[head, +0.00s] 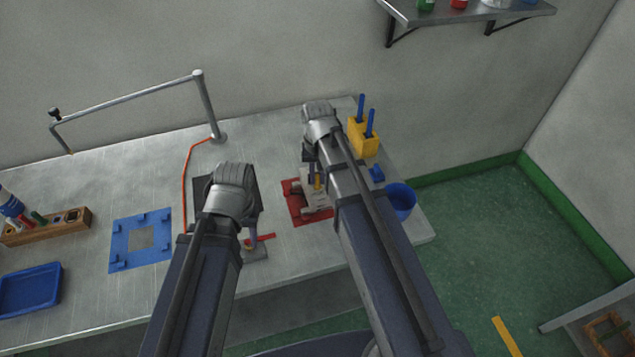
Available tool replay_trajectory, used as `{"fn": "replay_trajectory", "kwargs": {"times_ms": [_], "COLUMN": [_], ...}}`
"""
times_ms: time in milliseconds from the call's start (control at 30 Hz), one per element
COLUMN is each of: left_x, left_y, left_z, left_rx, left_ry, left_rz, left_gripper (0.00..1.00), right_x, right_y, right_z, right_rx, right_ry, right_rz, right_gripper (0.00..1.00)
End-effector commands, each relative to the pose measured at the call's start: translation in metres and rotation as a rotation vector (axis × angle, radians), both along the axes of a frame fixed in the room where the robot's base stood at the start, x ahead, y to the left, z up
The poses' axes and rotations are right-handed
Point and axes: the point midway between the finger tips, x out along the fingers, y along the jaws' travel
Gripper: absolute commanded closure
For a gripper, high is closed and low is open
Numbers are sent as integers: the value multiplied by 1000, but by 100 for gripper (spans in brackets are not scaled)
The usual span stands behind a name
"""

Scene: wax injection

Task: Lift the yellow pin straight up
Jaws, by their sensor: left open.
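A small yellow pin (318,181) stands upright at a pale block (316,201) on a red plate (296,214), partly covered by my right arm. My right gripper (312,165) is over the block, close to the pin's top. Its fingers are mostly hidden by the wrist, so I cannot tell whether it touches the pin. My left gripper (252,230) is open, pointing down to the left of the red plate, above a small grey block with a red bar (262,238).
A blue fixture plate (121,245), a blue tray (30,291) and a wooden rack (70,224) are on the left. A yellow holder with blue rods (367,140) and a blue cup (402,200) are on the right. A metal pipe frame (205,105) stands behind.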

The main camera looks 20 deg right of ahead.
Motion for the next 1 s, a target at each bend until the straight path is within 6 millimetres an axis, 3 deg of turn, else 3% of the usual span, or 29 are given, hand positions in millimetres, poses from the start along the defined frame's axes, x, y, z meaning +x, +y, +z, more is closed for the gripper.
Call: {"fn": "replay_trajectory", "kwargs": {"times_ms": [633, 1000], "left_x": [0, 0], "left_y": [0, 0], "left_z": [4, 45], "left_rx": [0, 0], "left_ry": [0, 0], "left_rz": [0, -2], "left_gripper": [50, 50], "right_x": [0, 0], "right_y": [0, 0], "right_z": [4, 45], "right_rx": [0, 0], "right_ry": [0, 0], "right_rz": [0, 0], "right_gripper": [100, 100]}}
